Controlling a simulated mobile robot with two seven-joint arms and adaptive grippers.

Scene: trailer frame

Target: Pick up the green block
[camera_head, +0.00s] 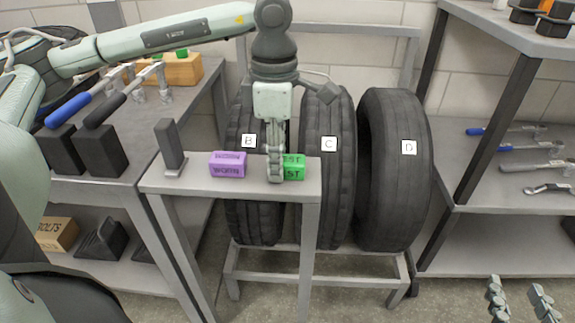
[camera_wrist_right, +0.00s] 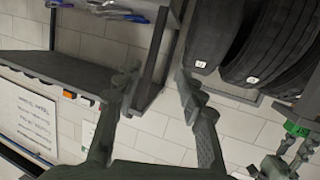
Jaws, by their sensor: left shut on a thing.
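The green block (camera_head: 293,167) has dark lettering and is at the right end of the small grey stand (camera_head: 240,187) in the head view. My left gripper (camera_head: 275,172) reaches down from above and is shut on the green block, its fingers covering the block's left part. I cannot tell whether the block still touches the stand. The green block (camera_wrist_right: 297,129) also shows at the right edge of the right wrist view, beside my left gripper. My right gripper (camera_head: 520,305) is open and empty at the lower right, away from the block.
A purple block (camera_head: 227,164) and a dark upright plate (camera_head: 170,146) stand left of the green block. Tires labelled B, C and D (camera_head: 398,170) stand on a rack close behind. A bench with tools is at left, and a shelf (camera_head: 510,175) with wrenches at right.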

